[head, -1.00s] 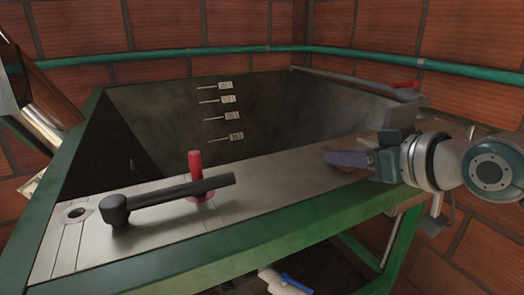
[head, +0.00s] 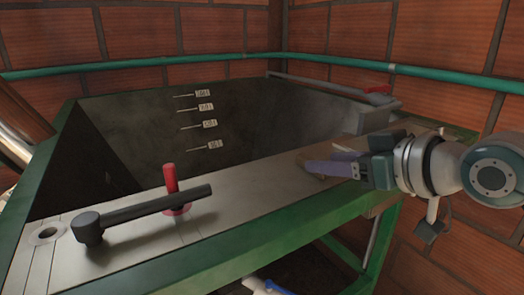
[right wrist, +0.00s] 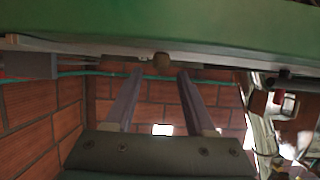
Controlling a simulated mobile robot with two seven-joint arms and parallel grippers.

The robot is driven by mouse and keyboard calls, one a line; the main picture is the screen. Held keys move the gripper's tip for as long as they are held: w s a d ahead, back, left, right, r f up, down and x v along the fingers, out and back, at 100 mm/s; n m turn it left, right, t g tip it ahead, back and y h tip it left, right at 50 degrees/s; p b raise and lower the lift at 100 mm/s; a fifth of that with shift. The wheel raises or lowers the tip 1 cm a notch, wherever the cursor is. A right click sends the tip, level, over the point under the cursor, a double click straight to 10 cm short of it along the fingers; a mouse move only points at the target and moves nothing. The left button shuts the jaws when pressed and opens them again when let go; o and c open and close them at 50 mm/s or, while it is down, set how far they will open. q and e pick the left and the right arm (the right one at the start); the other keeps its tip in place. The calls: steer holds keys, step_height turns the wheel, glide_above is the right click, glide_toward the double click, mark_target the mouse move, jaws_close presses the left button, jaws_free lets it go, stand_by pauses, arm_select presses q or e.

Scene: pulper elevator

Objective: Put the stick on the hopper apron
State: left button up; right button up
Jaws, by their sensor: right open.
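The hopper apron (head: 240,186) is the pale metal strip along the front of the dark hopper. A brown wooden piece, probably the stick (head: 312,156), lies at the apron's right end, partly hidden behind my right gripper (head: 308,169). The gripper comes in from the right with its purplish fingers at that piece. In the right wrist view, its two fingers (right wrist: 160,75) stand apart. A small brown end (right wrist: 162,62) shows between and beyond the tips; I cannot tell whether they touch it. My left gripper is not in view.
A black lever (head: 150,210) and a red upright handle (head: 170,178) stand on the apron's left half. A round hole (head: 46,234) is at its left end. The green frame (head: 235,228) edges the front. Brick walls and a green pipe (head: 330,61) lie behind.

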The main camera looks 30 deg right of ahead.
steer(key=a+v, duration=0.1)
steer(key=v, duration=0.7)
steer(key=s+a+f+g, duration=0.5)
steer(key=s, duration=0.3)
steer(key=s+a+f+n+g, duration=0.1)
steer(key=s+a+f+g, duration=0.4)
steer(key=s, duration=0.3)
steer(key=shift+s+a+f+h, duration=0.3)
steer(key=shift+s+f+h, duration=0.1)
steer(key=shift+f, duration=0.2)
